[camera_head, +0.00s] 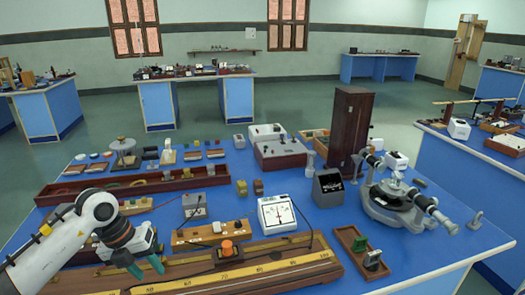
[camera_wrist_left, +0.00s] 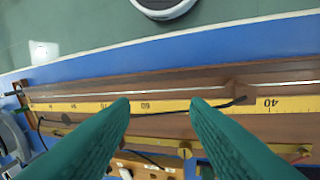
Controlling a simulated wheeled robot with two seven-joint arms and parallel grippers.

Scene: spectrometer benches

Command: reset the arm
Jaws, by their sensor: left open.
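My left arm (camera_head: 70,235) comes in from the left in the head view. Its gripper (camera_head: 146,268) has green fingers, is open and empty, and hangs over the left part of a long wooden board with a yellow scale (camera_head: 240,270). In the left wrist view the two green fingers (camera_wrist_left: 160,110) stand apart with the yellow scale (camera_wrist_left: 160,106) and a dark wire showing between them. I cannot tell how high the fingertips are above the board. My right gripper is not in view.
A white meter (camera_head: 277,214), a spectrometer (camera_head: 400,195), a tall wooden cabinet (camera_head: 349,125) and a small wooden tray (camera_head: 360,250) stand on the blue table. A long wooden tray (camera_head: 130,186) lies behind my left arm.

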